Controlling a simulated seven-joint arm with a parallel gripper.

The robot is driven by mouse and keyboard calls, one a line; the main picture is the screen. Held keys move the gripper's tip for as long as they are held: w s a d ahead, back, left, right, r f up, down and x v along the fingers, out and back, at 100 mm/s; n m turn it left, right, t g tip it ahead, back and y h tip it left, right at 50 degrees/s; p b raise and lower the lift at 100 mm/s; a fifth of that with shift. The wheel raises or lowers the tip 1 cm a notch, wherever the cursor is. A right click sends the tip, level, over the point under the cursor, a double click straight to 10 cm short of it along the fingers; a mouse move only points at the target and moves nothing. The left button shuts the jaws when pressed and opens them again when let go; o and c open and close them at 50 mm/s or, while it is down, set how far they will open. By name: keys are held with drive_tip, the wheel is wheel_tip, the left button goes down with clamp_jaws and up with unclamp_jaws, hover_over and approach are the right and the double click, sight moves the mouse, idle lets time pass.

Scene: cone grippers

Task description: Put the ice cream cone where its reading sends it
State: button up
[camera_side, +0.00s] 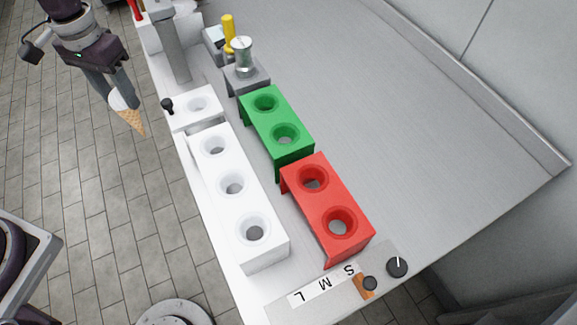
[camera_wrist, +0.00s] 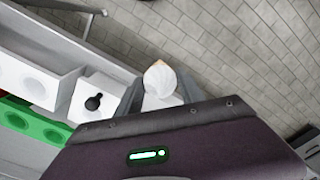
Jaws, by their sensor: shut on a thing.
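My gripper (camera_side: 122,92) is at the upper left of the side view, shut on the ice cream cone (camera_side: 130,121). The cone has a white top and a tan wafer, and its tip points down and to the right. It hangs over the floor, left of the counter edge and apart from the holders. In the wrist view the cone's white top (camera_wrist: 161,80) shows between the fingers; most of the wafer is hidden. A green holder (camera_side: 274,121) and a red holder (camera_side: 325,200), each with two holes, stand on the counter. Their holes look empty.
A long white holder (camera_side: 242,206) with three holes lines the counter's left edge. A metal cylinder (camera_side: 242,56) and yellow post (camera_side: 229,32) stand further back. An S, M, L label (camera_side: 323,287) lies in front.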

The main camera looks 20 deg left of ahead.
drive_tip(key=shift+r, duration=0.1)
idle(0.7)
drive_tip(key=w+d+r+m, duration=0.3)
drive_tip(key=w+d+r, duration=0.3)
drive_tip(key=d+r, duration=0.5)
drive_tip(key=s+d+r+n, duration=0.1)
drive_tip(key=s+d, duration=0.3)
drive_tip(key=d, duration=0.6)
drive_tip(key=s+d+r+n, duration=0.1)
drive_tip(key=s+d+r, duration=0.15)
drive_tip(key=d, duration=0.75)
drive_tip(key=s+d+r+n, duration=0.1)
drive_tip(key=s+d, duration=0.3)
drive_tip(key=d, duration=0.5)
wheel_tip(320, 180, down, 9)
drive_tip(key=shift+d, duration=0.15)
drive_tip(key=shift+f, duration=1.95)
